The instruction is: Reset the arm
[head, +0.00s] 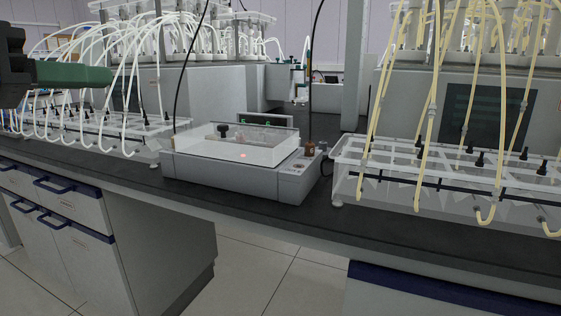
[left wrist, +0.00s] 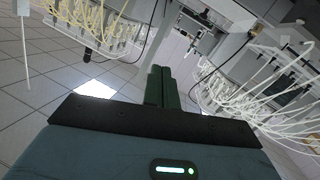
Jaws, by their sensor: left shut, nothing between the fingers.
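My left gripper (head: 75,73) comes in from the left edge in the head view, a black body with green fingers pointing right. It is above the bench, in front of the left reactor's white tubes. In the left wrist view its two green fingers (left wrist: 162,88) lie side by side, shut with nothing between them. My right gripper is not in either view.
A grey bath with a clear lid (head: 238,143) stands mid-bench. A rack with yellow tubes (head: 440,170) stands at the right, and a rack with white tubes (head: 110,135) at the left. The dark bench top (head: 235,213) has a narrow bare front strip. Drawers (head: 65,195) are below.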

